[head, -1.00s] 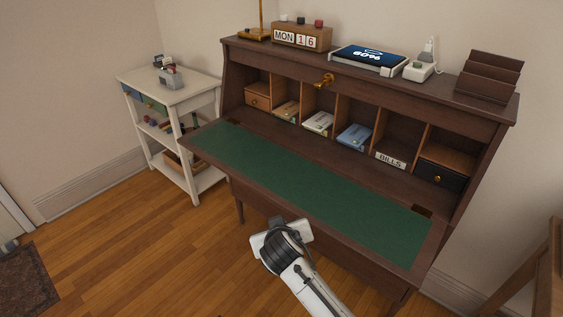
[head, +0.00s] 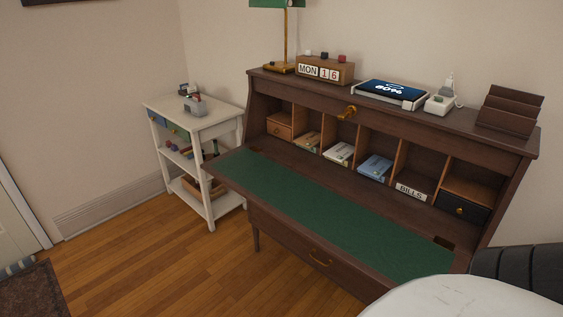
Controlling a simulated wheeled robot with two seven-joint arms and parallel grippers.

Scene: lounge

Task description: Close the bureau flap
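The dark wooden bureau (head: 395,124) stands against the wall. Its flap (head: 330,212) is open and lies lowered, flat like a desk, with a green inlay facing up. Nothing lies on the flap. The cubbyholes behind it are uncovered. Neither of my grippers is in view. A white and black ribbed part, apparently of my arm, fills the bottom right corner and hides what is behind it.
On the bureau top stand a lamp (head: 285,40), a date block (head: 324,69), a tablet (head: 391,93), a white charger (head: 440,103) and a brown letter rack (head: 509,111). A white side table (head: 205,126) stands left. Wooden floor (head: 165,262) is clear in front left.

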